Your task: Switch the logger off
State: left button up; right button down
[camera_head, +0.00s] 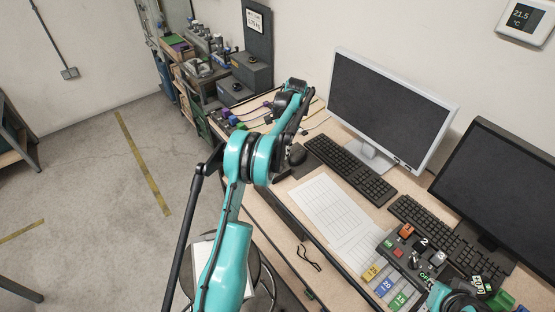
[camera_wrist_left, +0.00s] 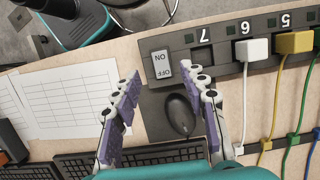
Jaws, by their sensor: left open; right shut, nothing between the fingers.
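In the left wrist view a dark power strip (camera_wrist_left: 222,60) with numbered sockets runs along the top right. A pale rocker switch (camera_wrist_left: 161,66) marked ON and OFF sits at its left end. A white plug (camera_wrist_left: 252,50) is at number 6 and a yellow plug (camera_wrist_left: 294,42) at number 5; number 7 looks empty. My left gripper (camera_wrist_left: 163,78) is open and empty, its purple-padded fingers apart on either side of the switch in the picture. My right gripper (camera_head: 490,291) is shut and empty at the lower right of the head view. No label naming the logger is readable.
A black mouse (camera_wrist_left: 181,112) lies below the switch. Paper sheets (camera_head: 325,208), keyboards (camera_head: 350,170) and two monitors (camera_head: 390,108) cover the desk. A panel with numbered controls (camera_head: 402,250) stands near my right gripper. Coloured cords run from the plugs.

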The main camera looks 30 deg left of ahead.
pick_arm(q)
jog(key=shift+v, duration=2.8)
jog(key=s+d+r+n+t+b, duration=0.1)
jog(key=s+d+r+t+b, duration=0.25)
jog(key=s+d, duration=0.3)
jog(key=s+d+r+n+t+b, duration=0.1)
jog(key=s+d+r+t+b, duration=0.1)
jog(key=s+d+b, duration=0.35)
jog(key=s+d+f+n+t+b, duration=0.1)
jog(key=s+d+f, duration=0.3)
jog(key=s, duration=0.6)
jog(key=s+d+f+n+t+h+b, duration=0.1)
jog(key=s+d+f+t+b, duration=0.2)
jog(key=s+f, duration=0.5)
jog(key=shift+s+d+f+n+b, duration=0.35)
jog(key=shift+s+d, duration=0.3)
jog(key=shift+s, duration=0.25)
